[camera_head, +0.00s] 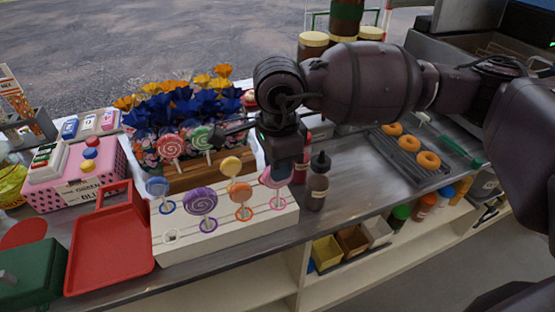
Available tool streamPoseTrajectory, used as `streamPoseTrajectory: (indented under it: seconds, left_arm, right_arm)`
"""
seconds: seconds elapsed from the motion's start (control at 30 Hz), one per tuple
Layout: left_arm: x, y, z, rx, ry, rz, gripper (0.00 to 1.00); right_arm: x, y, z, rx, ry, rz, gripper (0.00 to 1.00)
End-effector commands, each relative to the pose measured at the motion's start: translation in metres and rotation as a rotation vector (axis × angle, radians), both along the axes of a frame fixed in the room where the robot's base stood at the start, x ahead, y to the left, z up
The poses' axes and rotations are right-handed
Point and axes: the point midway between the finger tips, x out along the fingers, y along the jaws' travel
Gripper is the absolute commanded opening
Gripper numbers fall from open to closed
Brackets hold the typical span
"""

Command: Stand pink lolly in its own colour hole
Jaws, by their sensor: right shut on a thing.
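The white lolly block (228,232) stands on the counter with coloured rings around its holes. The pink lolly (274,179) is upright at the block's right end, its stick over or in the pink ring (278,203). I cannot tell whether the stick has entered the hole. My right gripper (279,166) comes down from above and is shut on the pink lolly, partly hiding its head. Blue (157,187), purple (200,202), yellow (231,166) and orange (240,193) lollies stand in the block. A white-ringed hole (170,237) at the front left is empty. My left gripper is out of view.
A dark-capped bottle (317,183) stands just right of the block. Behind it are red-swirl (171,146) and green-swirl (201,138) lollies and blue and orange flowers (185,105). A red tray (107,245) lies left. Doughnuts (428,160) sit on a rack at right.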

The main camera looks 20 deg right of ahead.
Motion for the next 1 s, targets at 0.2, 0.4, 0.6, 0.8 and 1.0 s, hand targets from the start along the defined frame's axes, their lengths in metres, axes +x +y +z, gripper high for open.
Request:
streamPoseTrajectory:
  seconds: [0.2, 0.4, 0.6, 0.8, 1.0]
  left_arm:
    - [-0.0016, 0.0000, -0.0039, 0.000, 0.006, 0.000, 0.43]
    - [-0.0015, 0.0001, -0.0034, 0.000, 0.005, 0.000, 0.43]
    - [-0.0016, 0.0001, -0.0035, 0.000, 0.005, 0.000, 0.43]
    - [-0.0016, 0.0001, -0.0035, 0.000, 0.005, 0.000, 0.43]
    - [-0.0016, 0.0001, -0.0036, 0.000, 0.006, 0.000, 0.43]
  right_arm:
    - [0.0001, -0.0001, -0.0057, 0.000, 0.000, 0.000, 0.00]
    - [0.0000, -0.0001, -0.0049, 0.000, -0.001, 0.000, 0.24]
    - [0.0000, -0.0001, -0.0050, 0.000, -0.001, 0.000, 0.48]
    - [-0.0001, -0.0001, -0.0052, 0.000, 0.000, 0.000, 0.56]
    - [-0.0001, 0.0000, -0.0052, 0.000, 0.000, 0.000, 0.78]
